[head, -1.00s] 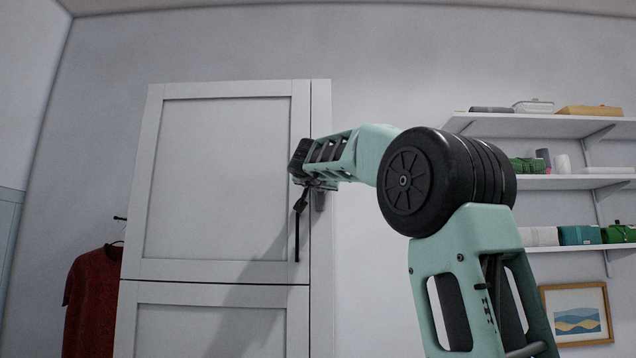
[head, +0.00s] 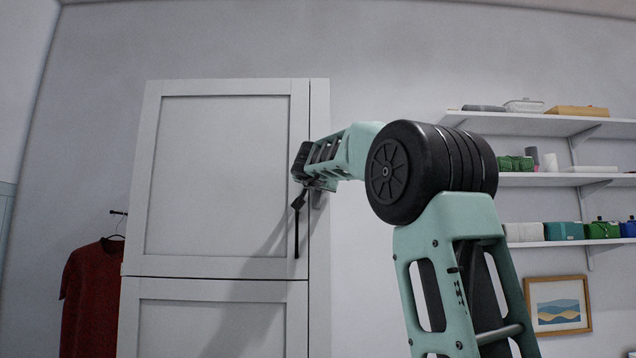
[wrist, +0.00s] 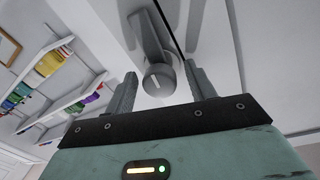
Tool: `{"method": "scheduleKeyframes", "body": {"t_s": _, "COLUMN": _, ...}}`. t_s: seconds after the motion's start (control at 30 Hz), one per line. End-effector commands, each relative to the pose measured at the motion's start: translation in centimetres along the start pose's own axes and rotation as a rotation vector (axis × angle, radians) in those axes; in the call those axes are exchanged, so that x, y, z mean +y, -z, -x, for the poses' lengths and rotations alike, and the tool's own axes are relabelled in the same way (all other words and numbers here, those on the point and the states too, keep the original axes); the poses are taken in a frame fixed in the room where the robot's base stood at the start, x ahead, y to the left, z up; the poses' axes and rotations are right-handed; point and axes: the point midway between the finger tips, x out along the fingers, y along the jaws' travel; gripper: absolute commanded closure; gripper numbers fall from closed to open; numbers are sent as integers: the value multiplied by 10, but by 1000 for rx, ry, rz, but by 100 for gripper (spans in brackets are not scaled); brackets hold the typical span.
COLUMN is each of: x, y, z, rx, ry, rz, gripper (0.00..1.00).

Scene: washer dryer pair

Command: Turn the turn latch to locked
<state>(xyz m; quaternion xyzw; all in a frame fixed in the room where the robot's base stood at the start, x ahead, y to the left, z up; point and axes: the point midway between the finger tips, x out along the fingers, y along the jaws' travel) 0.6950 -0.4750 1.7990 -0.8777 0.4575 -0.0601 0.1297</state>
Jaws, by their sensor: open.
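The turn latch (wrist: 158,80) shows in the wrist view as a round grey knob with a short white mark on its face. A grey bar-shaped part (wrist: 150,38) extends up behind it. My gripper (wrist: 160,70) is open, with one finger to the left of the knob and one to the right. Gaps show between knob and fingers; I cannot tell the depth between them. In the head view my gripper (head: 299,190) is at the right edge of the white cabinet's upper door (head: 218,180), and it largely hides the latch.
A red garment (head: 90,300) hangs left of the cabinet. Wall shelves (head: 545,180) with boxes and a framed picture (head: 558,305) are at the right.

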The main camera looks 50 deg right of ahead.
Motion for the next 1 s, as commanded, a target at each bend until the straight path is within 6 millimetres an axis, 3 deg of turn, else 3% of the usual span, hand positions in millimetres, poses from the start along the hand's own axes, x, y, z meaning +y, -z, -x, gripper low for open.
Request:
{"method": "scheduleKeyframes", "body": {"t_s": 0.17, "x": 0, "y": -1, "z": 19, "rx": 1, "ry": 2, "rz": -1, "gripper": 45}}
{"method": "scheduleKeyframes", "body": {"t_s": 0.7, "x": 0, "y": -3, "z": 139, "rx": 0, "ry": 3, "rz": -2, "gripper": 45}}
{"method": "scheduleKeyframes", "body": {"t_s": 1.0, "x": 0, "y": -1, "z": 171, "rx": 0, "ry": 2, "rz": 0, "gripper": 45}}
